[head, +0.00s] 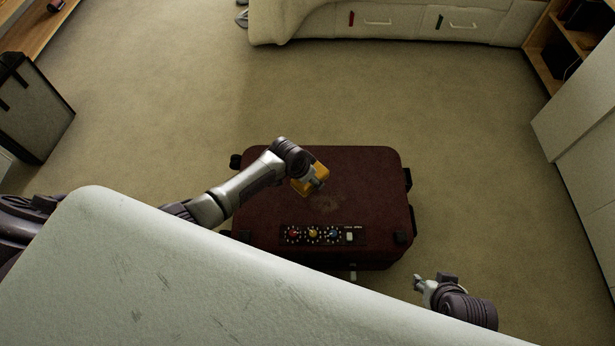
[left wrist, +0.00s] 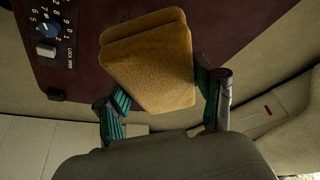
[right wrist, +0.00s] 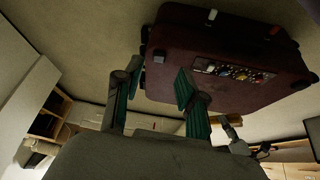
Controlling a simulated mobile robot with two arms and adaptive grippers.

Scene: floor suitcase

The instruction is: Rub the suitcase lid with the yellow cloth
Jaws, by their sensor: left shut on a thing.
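The dark red suitcase (head: 270,215) lies flat on the carpet, lid up, with a dial panel (head: 322,235) along its near side. A faint lighter smudge (head: 327,203) shows near the middle of the lid. My left gripper (head: 313,183) is shut on the folded yellow cloth (head: 309,176) over the lid, just above the smudge in the picture; I cannot tell whether the cloth touches the lid. In the left wrist view the cloth (left wrist: 150,65) sits between the fingers. My right gripper (head: 418,283) is empty, off the suitcase's near right corner; its fingers (right wrist: 155,95) stand apart in the right wrist view.
A pale sofa or bed with drawers (head: 400,22) stands at the back. Shelves and a pale cabinet (head: 580,125) line the right side. A grey case (head: 35,110) stands at the left. The carpet (head: 180,110) around the suitcase is clear.

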